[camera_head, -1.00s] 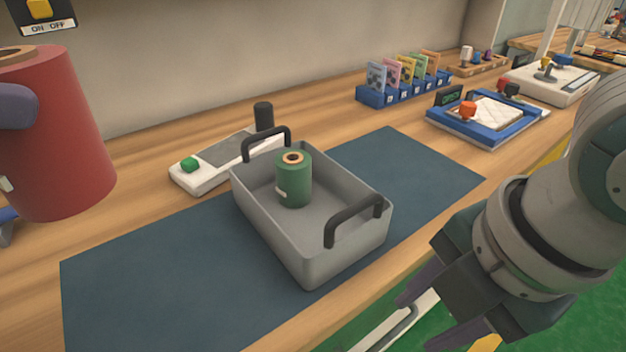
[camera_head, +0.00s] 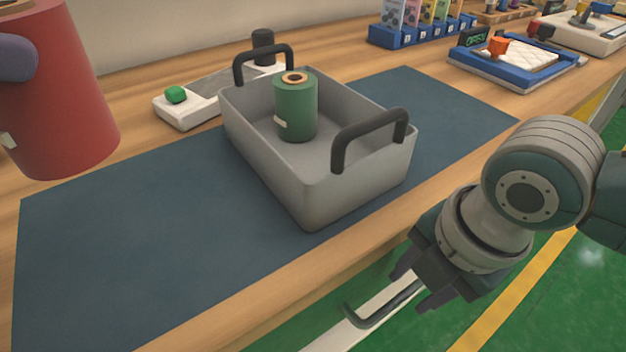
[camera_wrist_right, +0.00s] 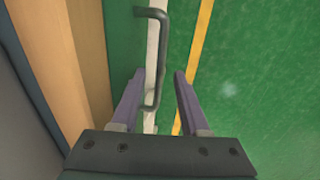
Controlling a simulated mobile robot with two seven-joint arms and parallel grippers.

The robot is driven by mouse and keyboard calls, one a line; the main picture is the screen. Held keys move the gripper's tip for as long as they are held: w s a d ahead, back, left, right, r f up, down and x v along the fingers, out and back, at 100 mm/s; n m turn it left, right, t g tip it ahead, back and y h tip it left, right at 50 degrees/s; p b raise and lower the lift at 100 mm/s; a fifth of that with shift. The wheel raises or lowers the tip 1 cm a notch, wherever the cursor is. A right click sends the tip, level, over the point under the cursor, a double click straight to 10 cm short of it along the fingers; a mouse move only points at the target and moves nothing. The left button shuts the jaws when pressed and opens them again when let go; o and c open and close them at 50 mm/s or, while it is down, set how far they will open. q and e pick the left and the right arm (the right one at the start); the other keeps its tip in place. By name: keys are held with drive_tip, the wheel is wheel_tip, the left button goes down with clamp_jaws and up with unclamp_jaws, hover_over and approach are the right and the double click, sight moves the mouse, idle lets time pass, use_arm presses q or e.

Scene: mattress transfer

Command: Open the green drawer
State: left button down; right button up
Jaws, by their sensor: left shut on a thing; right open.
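The green drawer's dark bar handle (camera_head: 368,318) shows below the table's front edge in the head view. In the right wrist view, the handle (camera_wrist_right: 163,50) lies between my open fingers in the picture; contact cannot be told. A green surface (camera_wrist_right: 120,45) lies beside it, but where drawer ends and floor begins is unclear. My right gripper (camera_head: 413,284) is open at the handle's right end in the head view. My left gripper (camera_head: 14,58) is shut on a red spool (camera_head: 62,100) at the left; only part of a finger shows.
A grey bin (camera_head: 345,192) with black handles stands on a blue mat (camera_head: 130,220), holding a green spool (camera_head: 297,108). A white device (camera_head: 187,110) is behind it. A blue tray (camera_head: 490,72) and card rack (camera_head: 410,36) stand at the back right. The mat's left part is clear.

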drive_tip(key=shift+w+f, duration=0.1)
drive_tip(key=shift+f, duration=0.35)
drive_tip(key=shift+c, duration=0.2)
clamp_jaws()
idle(1.0)
